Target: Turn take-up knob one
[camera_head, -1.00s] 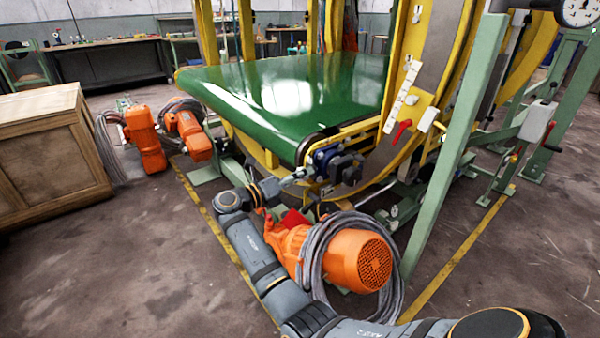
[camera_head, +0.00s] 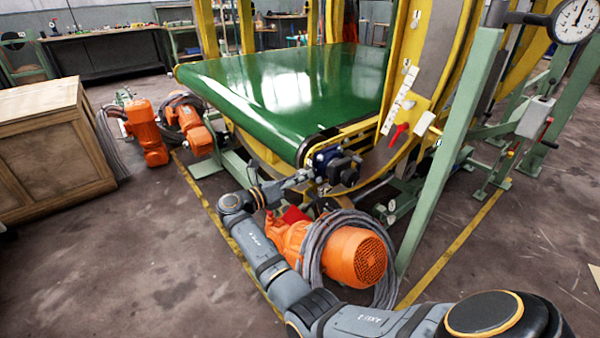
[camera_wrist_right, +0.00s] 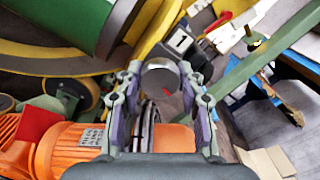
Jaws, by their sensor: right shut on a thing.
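Take-up knob one is the round metal knob (camera_wrist_right: 161,78) in the right wrist view, beside a white label marked 1 (camera_wrist_right: 180,42). My right gripper (camera_wrist_right: 160,74) is shut on it, with one finger on each side of its rim. In the head view my right gripper (camera_head: 301,177) reaches in from below, to the corner of the machine under the green belt (camera_head: 290,90). My left gripper is not in view.
An orange motor (camera_head: 352,256) with coiled grey cable sits just below my right arm. A blue and black unit (camera_head: 338,166) is close beside the gripper. A green post (camera_head: 452,150) stands to the right, and a wooden crate (camera_head: 50,150) at the left. Floor at front left is clear.

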